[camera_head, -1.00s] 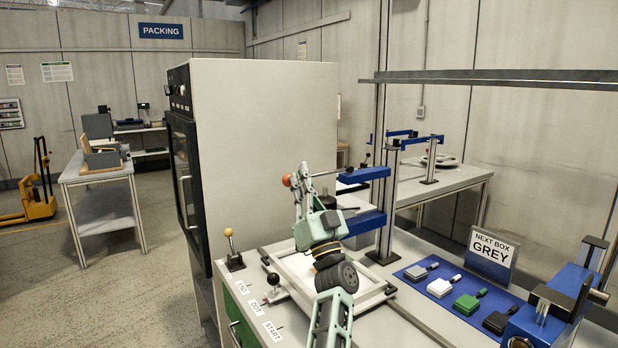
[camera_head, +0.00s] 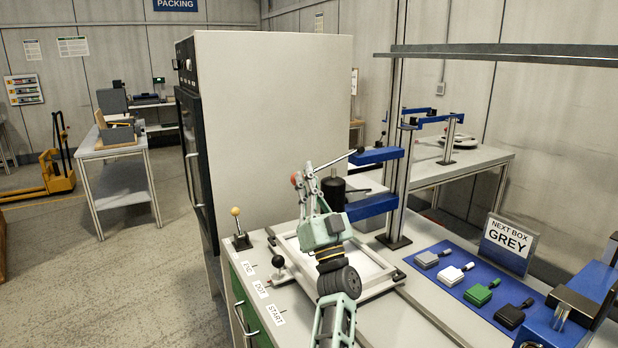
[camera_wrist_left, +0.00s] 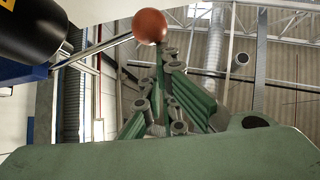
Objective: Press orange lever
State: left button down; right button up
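The orange lever is a thin metal rod with an orange-red ball (camera_head: 295,179) at its free end. The rod slopes down to the left from the blue press bracket (camera_head: 376,155). My left gripper (camera_head: 306,178) is at the ball end, its fingers pointing up and overlapping the lever in the head view. In the left wrist view the ball (camera_wrist_left: 150,26) shows just above the fingertips (camera_wrist_left: 168,58). The fingers are close together with nothing visible between them. Whether they touch the lever is hard to tell. My right gripper is not in view.
A white frame (camera_head: 375,292) lies on the bench under the press. A yellow-knobbed lever (camera_head: 236,213) and a black-knobbed one (camera_head: 278,262) stand at left. A blue mat (camera_head: 452,283) with several coloured blocks and a NEXT BOX GREY sign (camera_head: 508,243) are at right.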

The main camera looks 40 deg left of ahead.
pick_arm(q)
notch_tip(320, 180, up, 10)
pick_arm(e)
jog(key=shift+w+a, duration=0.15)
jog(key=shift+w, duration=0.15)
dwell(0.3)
pick_arm(q)
jog(key=shift+a, duration=0.1)
dwell(0.3)
